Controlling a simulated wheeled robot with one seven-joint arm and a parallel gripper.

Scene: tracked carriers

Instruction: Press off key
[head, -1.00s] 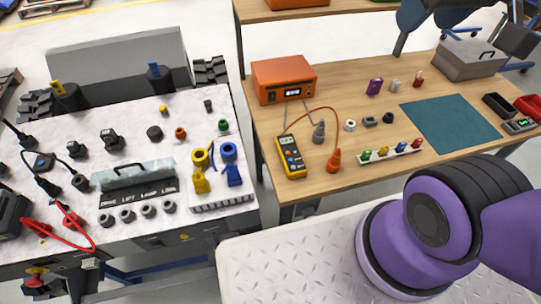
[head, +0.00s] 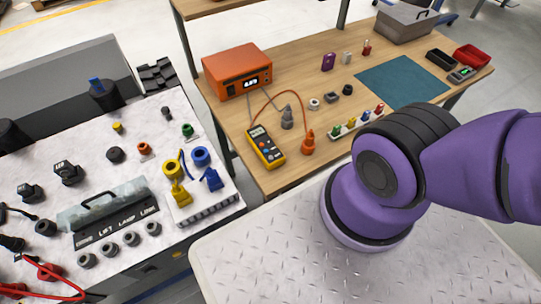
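No key marked off can be made out at this size. An orange box with a lit display (head: 236,70) stands at the left of the wooden bench. A yellow handheld meter (head: 265,146) with a small display and dark keys lies in front of it. A white panel (head: 135,140) at left carries several knobs, sockets and a dark strip of labels (head: 118,226), of which "LIFT" and "LAMP" are partly readable. My gripper is outside the view; only purple links of my arm show at right.
The wooden bench (head: 312,80) also holds orange and grey plugs, small coloured parts, a teal mat (head: 402,81), a grey case (head: 405,22) and red and black bins. A light tread-plate surface (head: 300,255) lies in front, with bare room. Red cables lie at lower left.

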